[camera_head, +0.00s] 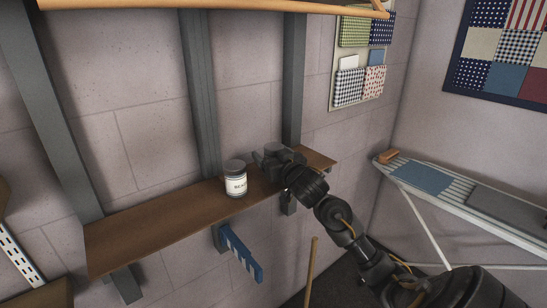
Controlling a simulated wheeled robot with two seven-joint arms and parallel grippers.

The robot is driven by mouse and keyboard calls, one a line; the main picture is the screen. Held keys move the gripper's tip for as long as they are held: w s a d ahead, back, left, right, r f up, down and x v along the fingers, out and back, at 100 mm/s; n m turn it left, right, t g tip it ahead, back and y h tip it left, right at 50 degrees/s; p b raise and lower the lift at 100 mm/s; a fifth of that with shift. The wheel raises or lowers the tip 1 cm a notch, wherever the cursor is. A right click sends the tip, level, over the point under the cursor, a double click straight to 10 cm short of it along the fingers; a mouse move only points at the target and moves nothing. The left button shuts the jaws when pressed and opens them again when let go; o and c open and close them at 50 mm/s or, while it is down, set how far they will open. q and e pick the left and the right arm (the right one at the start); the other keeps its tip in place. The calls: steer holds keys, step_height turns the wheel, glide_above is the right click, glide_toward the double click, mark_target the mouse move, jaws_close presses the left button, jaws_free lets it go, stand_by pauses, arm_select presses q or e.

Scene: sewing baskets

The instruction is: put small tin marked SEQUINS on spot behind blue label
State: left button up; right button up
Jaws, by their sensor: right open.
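A small round tin (236,178) with a grey lid and a cream label stands upright on the brown wall shelf (150,226). Its lettering looks like "BEA" and is cut short at the right; I cannot read SEQUINS on it. My right gripper (262,157) is over the shelf just right of this tin and slightly behind it, jaws open. I cannot tell whether it touches the tin. My arm and gripper cover part of the shelf's right end. I see no tin marked SEQUINS and no clear blue label on the shelf. My left gripper is out of view.
Grey uprights stand against the wall behind the shelf. A wooden bar (210,6) crosses the top. An ironing board (470,205) stands at right. The shelf's left part is bare.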

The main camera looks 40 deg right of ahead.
steer(key=shift+w+d, duration=0.1)
steer(key=shift+w, duration=0.35)
steer(key=shift+s, duration=0.1)
steer(key=c, duration=1.2)
steer(key=shift+c, duration=0.2)
